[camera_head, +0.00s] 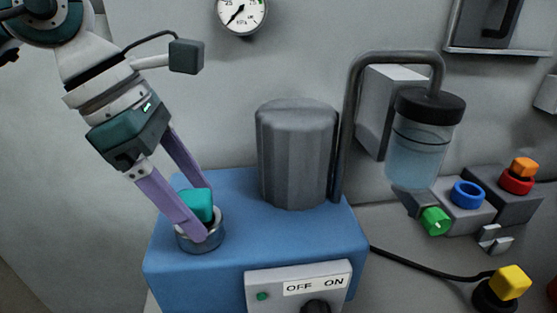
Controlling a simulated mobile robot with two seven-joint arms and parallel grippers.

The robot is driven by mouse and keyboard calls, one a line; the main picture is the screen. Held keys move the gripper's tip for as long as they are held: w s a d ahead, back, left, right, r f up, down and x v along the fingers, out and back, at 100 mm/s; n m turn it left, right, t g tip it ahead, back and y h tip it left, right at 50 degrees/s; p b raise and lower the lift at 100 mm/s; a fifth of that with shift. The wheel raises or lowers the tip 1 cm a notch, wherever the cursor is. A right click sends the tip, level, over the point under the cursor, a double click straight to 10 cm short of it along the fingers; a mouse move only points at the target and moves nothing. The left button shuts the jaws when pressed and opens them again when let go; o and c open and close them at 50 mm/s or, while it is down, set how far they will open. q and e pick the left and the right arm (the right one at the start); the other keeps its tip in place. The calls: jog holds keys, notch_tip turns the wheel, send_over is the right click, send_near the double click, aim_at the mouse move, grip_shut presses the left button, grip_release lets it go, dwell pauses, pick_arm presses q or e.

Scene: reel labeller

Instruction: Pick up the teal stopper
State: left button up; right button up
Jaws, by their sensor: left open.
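The teal stopper (197,204) sits at the metal ring-shaped port (203,238) on top of the blue machine (240,236), at its left side. My left gripper (207,212) comes down from the upper left with its two purple fingers on either side of the stopper. The near finger crosses in front of the stopper's lower part and the port, and the far finger reaches behind it. The fingers are open, and I cannot tell whether either touches the stopper. The stopper's lower end is hidden. My right gripper is not in view.
A grey ribbed cylinder (296,155) stands on the machine right of the port. A bent pipe (351,120) holds a clear jar (417,150). An OFF/ON panel (299,285) is in front. Coloured parts, including a blue ring (468,194) and yellow cube (511,282), are at right.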

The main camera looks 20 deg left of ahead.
pick_arm(q)
jog(key=shift+f, duration=0.15)
grip_shut()
dwell(0.5)
